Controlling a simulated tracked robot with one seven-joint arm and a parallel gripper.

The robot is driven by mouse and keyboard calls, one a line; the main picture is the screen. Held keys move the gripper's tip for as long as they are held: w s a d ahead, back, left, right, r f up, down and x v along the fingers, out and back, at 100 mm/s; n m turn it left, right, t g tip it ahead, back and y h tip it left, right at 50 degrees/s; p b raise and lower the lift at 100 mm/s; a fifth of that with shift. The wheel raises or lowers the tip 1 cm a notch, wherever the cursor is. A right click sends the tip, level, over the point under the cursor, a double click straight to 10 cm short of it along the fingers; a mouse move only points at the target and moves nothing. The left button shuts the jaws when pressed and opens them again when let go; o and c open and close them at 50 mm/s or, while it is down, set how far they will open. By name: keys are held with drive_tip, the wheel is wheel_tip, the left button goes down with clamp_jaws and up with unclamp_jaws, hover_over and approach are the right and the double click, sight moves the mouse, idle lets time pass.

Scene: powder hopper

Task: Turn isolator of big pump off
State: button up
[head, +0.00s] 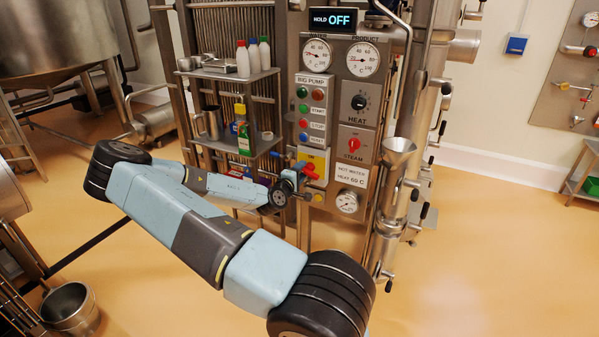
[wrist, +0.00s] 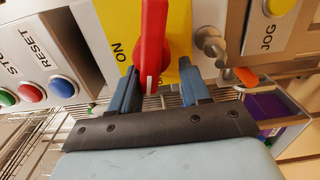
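The big pump isolator is a yellow plate (head: 317,155) with a red handle (head: 309,171), below the BIG PUMP button box (head: 311,105). My gripper (head: 290,180) is at the isolator. In the wrist view its two blue fingers (wrist: 158,78) are apart, one on each side of the handle's end. A gap shows between the handle and the right finger; contact on the left is unclear. The handle's far end is cut off.
Close by are the STOP and RESET buttons (wrist: 46,90) and a grey box marked JOG (wrist: 262,25). A shelf with bottles (head: 250,58) stands left of the panel. A steel funnel (head: 398,150) and pipes stand right.

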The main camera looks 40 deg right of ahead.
drive_tip(key=shift+w+r, duration=0.1)
drive_tip(key=shift+a, duration=0.2)
drive_tip(key=v, duration=1.3)
drive_tip(key=shift+a, duration=0.2)
drive_tip(key=shift+o, duration=0.4)
